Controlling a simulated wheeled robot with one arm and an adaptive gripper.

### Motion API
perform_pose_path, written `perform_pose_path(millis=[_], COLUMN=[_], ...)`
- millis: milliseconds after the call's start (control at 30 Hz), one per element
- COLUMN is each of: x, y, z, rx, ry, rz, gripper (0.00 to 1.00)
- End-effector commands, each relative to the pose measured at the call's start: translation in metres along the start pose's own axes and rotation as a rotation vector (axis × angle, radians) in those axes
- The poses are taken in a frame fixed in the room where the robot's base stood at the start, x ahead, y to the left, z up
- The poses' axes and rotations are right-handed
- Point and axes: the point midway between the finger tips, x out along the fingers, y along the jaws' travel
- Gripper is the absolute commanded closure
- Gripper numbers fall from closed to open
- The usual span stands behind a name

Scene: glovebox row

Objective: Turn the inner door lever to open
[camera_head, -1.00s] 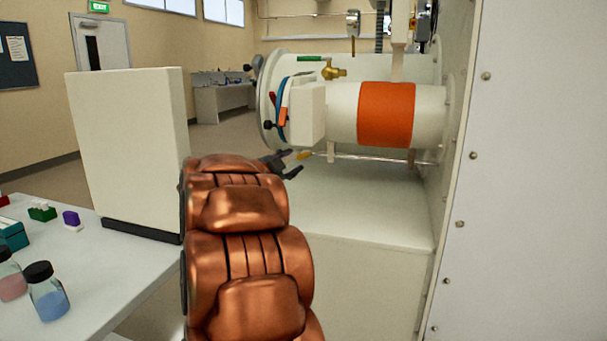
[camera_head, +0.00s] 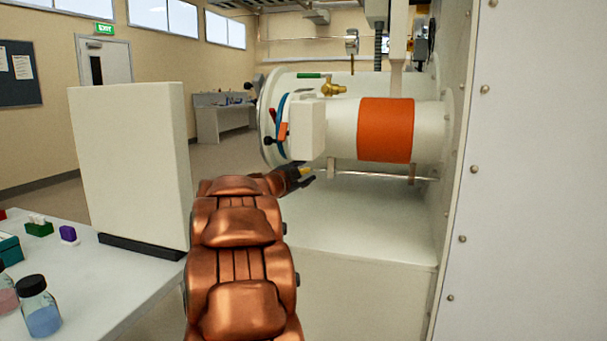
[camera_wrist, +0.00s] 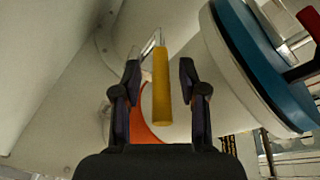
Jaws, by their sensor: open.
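The lever has a yellow grip (camera_head: 305,171) at the near end of a thin metal rod (camera_head: 385,174) that runs under the white antechamber tube. My gripper (camera_head: 306,176) is at this grip, below the round end of the tube. In the wrist view, the yellow grip (camera_wrist: 161,90) stands between the two dark fingers of my gripper (camera_wrist: 160,68), which are open on either side. A gap shows on both sides, so neither finger appears to touch it. My wrist and arm partly hide the area in the head view.
The white antechamber tube (camera_head: 342,130) with an orange band (camera_head: 385,130) is just above my gripper. A blue ring (camera_wrist: 268,60) and the round flange are close at right in the wrist view. A white upright panel (camera_head: 132,165) stands on the bench at left.

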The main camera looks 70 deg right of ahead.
Motion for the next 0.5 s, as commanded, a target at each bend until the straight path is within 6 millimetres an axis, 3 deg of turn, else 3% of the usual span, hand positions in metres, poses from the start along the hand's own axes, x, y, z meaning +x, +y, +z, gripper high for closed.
perform_pose_path(millis=[267, 500], x=[0.0015, 0.0014], y=[-0.0003, -0.0003], z=[-0.0003, -0.0002], rx=[0.000, 0.000], ry=[0.000, 0.000], rz=[0.000, 0.000], gripper=[0.58, 0.81])
